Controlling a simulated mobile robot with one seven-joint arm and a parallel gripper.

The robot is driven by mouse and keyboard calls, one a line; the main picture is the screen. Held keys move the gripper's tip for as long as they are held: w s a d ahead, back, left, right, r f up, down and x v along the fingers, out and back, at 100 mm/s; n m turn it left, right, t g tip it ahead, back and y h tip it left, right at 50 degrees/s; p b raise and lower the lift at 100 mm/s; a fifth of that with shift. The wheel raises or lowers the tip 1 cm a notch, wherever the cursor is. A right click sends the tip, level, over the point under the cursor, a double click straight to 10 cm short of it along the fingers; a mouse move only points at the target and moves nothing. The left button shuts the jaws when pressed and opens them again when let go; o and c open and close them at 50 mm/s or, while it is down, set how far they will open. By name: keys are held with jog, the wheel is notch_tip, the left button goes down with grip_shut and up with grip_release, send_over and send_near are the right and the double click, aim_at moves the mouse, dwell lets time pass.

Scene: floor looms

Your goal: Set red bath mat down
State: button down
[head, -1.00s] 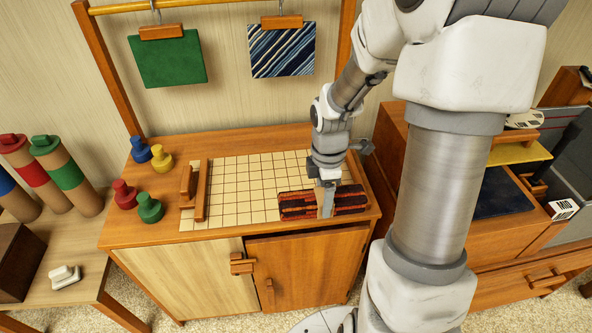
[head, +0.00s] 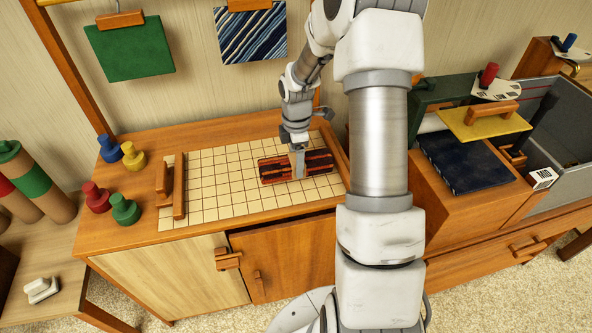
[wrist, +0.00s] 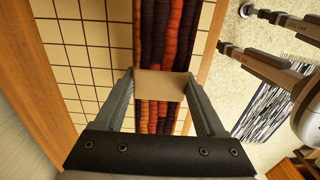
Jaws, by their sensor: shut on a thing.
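The red bath mat (head: 275,168) is a dark oblong with red, orange and black stripes. It is over the right part of the pale gridded board (head: 225,190) on the wooden cabinet. My gripper (head: 299,173) points down at the mat's middle. In the wrist view my gripper (wrist: 160,92) is shut on a tan block-like grip across the mat, and the striped mat (wrist: 165,40) shows on both sides of it. I cannot tell whether the mat touches the board.
Red, green, blue and yellow pegs (head: 129,155) stand left of the board. A green cloth (head: 130,48) and a striped cloth (head: 252,35) hang behind. A dark blue book-like slab (head: 462,163) lies to the right.

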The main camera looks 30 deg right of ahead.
jog(key=shift+w+d+f, duration=0.1)
jog(key=shift+w+f, duration=0.2)
jog(key=shift+w, duration=0.05)
jog(key=shift+f+b, duration=0.35)
jog(key=shift+f, duration=1.5)
jog(key=shift+f, duration=0.1)
jog(key=shift+f, duration=0.15)
grip_release()
jog(key=shift+r, duration=0.2)
notch_tip(320, 180, up, 11)
jog(key=shift+r+p, duration=0.1)
jog(key=shift+p, duration=0.9)
jog(key=shift+r, duration=0.45)
